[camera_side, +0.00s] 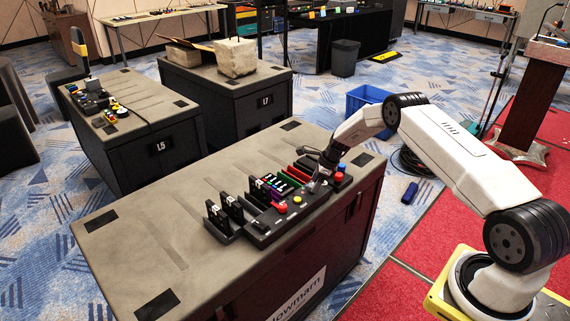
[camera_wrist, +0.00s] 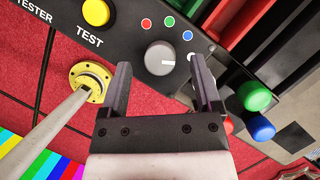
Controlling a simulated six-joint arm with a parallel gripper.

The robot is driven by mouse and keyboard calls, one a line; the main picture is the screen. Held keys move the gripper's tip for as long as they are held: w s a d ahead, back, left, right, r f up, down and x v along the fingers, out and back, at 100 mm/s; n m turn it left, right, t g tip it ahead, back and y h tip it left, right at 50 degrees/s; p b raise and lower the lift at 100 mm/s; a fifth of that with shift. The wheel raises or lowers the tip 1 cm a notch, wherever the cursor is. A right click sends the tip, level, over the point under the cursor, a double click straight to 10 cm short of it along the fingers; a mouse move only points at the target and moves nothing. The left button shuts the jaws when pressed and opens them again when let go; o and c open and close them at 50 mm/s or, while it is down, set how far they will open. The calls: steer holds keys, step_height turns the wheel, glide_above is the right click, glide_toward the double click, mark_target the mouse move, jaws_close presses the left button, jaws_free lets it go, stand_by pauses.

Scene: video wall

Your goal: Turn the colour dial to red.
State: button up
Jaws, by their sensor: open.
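The colour dial (camera_wrist: 158,58) is a round grey knob on the black panel in the wrist view. Green, red (camera_wrist: 169,21), blue and white dots curve around its upper and right side. A pale mark on the knob appears to point right, toward the white dot (camera_wrist: 191,57). My gripper (camera_wrist: 161,68) is open, its two dark fingers apart on the left and right of the dial in the picture. Whether they touch it cannot be told. In the side view my gripper (camera_side: 318,184) is low over the console (camera_side: 262,236); the dial cannot be made out there.
A yellow button (camera_wrist: 96,12) marked TEST is left of the dial. A green knob (camera_wrist: 254,96) and a blue knob (camera_wrist: 262,126) are right of the right finger. The bench's left part (camera_side: 135,235) is clear.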

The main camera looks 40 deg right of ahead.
steer(key=shift+w+a+f, duration=0.2)
steer(key=shift+f, duration=0.4)
jaws_close()
steer(key=shift+n, duration=0.6)
steer(key=n+g+y, duration=0.1)
steer(key=n, duration=0.2)
steer(key=shift+d, duration=0.1)
steer(key=shift+w+n+g, duration=0.1)
steer(key=shift+n+g, duration=0.5)
steer(key=shift+n, duration=0.5)
steer(key=shift+n+g+y, duration=0.3)
steer(key=shift+n, duration=0.5)
